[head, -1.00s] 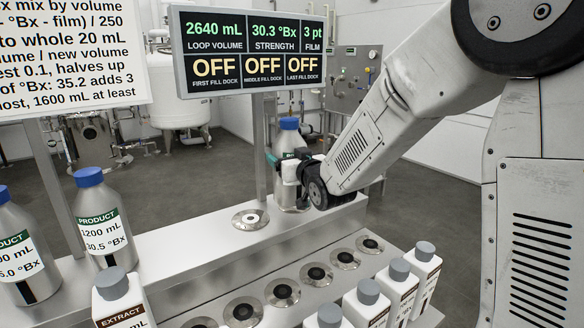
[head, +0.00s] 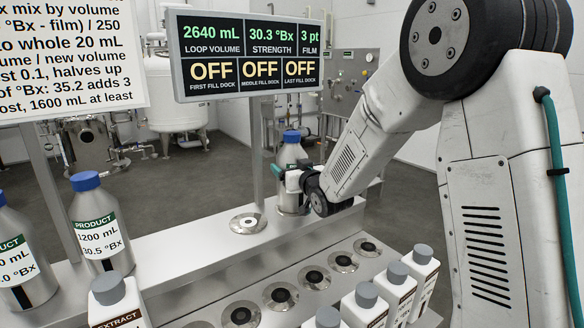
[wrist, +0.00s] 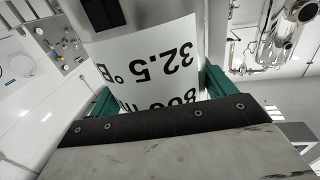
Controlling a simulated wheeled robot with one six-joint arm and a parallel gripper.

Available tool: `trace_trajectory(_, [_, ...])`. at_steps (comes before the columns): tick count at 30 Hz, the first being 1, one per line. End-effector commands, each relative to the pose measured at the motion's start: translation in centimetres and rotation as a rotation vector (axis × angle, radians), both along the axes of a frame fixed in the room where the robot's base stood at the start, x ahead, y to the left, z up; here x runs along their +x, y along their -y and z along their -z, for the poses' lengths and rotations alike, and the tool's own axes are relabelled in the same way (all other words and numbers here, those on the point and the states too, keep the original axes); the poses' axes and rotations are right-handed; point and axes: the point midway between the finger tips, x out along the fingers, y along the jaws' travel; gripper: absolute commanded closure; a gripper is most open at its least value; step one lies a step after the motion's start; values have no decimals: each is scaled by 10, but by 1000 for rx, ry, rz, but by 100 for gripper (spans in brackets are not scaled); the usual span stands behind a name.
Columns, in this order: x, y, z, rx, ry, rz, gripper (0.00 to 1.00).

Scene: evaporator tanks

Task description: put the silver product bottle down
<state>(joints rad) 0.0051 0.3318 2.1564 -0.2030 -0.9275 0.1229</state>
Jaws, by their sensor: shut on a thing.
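The silver product bottle (head: 291,157) with a blue cap is upright at the right end of the raised steel ledge (head: 190,250). My gripper (head: 280,177) is shut around its body from the side. In the wrist view the teal fingers (wrist: 156,92) flank the bottle's white label (wrist: 150,62), which reads 32.5 °Bx upside down with part of a volume line. The bottle's base is close to the ledge top; I cannot tell whether it touches. The gripper hides part of the bottle's front.
A round steel dock (head: 248,223) on the ledge is empty. Two other product bottles, one marked 30.5 °Bx (head: 98,225), stand at left. White extract bottles (head: 366,305) and a row of round docks (head: 315,277) are in front. The display (head: 248,55) stands behind on a post.

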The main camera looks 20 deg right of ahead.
Motion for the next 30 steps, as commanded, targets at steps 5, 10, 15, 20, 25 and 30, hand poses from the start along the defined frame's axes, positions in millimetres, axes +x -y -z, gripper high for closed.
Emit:
trace_trajectory(5, [0, 0, 2, 0, -1, 0, 0])
trace_trajectory(10, [0, 0, 1, 0, 0, 0, 0])
trace_trajectory(15, [-10, 2, -2, 0, -1, 0, 0])
trace_trajectory(20, [-41, 6, -2, 0, 0, 0, 0])
trace_trajectory(25, [-78, 13, -2, 0, 0, 1, 0])
trace_trajectory(30, [-105, 17, -2, 0, 0, 0, 0])
